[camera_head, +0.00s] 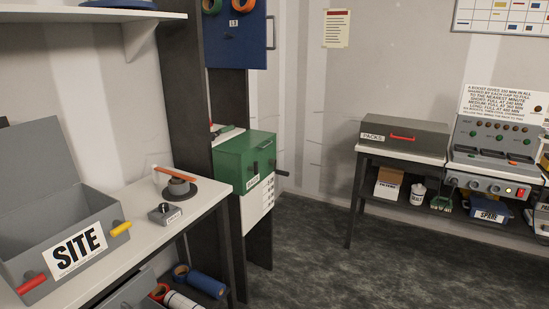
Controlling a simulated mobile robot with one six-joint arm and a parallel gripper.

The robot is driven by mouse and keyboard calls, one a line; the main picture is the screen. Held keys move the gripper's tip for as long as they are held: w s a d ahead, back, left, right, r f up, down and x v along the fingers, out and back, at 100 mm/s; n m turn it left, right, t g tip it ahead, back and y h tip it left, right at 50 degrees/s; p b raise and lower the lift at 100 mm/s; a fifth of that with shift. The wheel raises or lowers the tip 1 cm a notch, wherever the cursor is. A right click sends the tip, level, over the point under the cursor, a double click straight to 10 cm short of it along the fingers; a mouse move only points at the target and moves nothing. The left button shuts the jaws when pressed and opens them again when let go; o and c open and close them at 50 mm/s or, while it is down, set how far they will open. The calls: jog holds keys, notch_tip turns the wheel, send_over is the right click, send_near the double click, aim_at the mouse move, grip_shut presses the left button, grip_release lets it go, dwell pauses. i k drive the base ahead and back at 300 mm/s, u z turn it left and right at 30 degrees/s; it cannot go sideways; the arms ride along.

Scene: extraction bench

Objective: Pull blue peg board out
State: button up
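The blue peg board (238,52) is at the top, left of centre, in the tall dark rack. It is upright, and its top is cut off by the picture edge. How far the board sits in or out of the rack I cannot tell. My gripper is not in view.
Below the board are a green box (246,160) with dark handles and a white panel. A bench with a SITE box (80,250) stands left. A shelf (145,16) juts out upper left. Another bench (400,155) is right. Dark floor (310,255) between is clear.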

aim_at(232, 39)
jog(key=u, duration=0.65)
jog(key=i, duration=0.95)
jog(key=u, duration=0.5)
